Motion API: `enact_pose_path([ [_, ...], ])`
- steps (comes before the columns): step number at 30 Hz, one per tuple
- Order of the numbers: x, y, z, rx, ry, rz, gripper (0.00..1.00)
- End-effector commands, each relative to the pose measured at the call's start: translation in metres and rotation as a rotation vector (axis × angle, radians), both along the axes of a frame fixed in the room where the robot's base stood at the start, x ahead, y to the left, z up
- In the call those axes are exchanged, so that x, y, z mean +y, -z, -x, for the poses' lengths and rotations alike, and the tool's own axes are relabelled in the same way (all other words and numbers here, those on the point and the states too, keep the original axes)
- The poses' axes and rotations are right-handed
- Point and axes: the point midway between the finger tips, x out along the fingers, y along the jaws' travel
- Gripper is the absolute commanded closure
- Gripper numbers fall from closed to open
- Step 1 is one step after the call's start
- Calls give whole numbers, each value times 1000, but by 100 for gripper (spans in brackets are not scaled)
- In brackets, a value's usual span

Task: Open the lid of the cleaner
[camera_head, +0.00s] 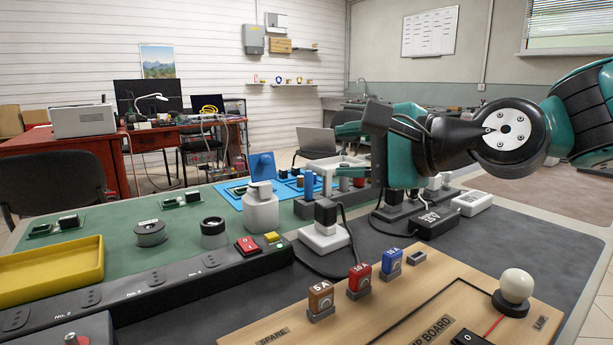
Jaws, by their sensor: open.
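My gripper (343,151) reaches in from the right and points left above the back of the bench. Its teal fingers are spread apart with nothing seen between them. No object is clearly marked as the cleaner. A pale grey box-like unit (346,162) stands behind the fingers and is partly hidden by them; I cannot tell whether it is the cleaner or how its lid stands. A pale grey bottle with a flat-topped cap (261,211) stands upright to the left of the gripper, apart from it.
A blue tray (232,197) with a blue upright piece lies behind the bottle. A black power strip (195,282), a white socket block with a black plug (324,239), a wooden fuse board (400,300) and a yellow tray (50,272) fill the front. Dark mat right of the board is clear.

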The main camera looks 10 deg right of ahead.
Motion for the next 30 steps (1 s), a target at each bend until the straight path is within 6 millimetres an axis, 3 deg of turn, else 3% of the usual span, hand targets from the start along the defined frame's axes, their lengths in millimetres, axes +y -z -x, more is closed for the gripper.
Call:
enact_pose_path([
  [2, -1, 6, 2, 3, 0, 17, 54],
  [7, 3, 10, -16, 4, 14, 17, 54],
  [21, 64, 33, -98, 2, 24, 15, 54],
  [30, 88, 39, -127, 1, 24, 15, 54],
])
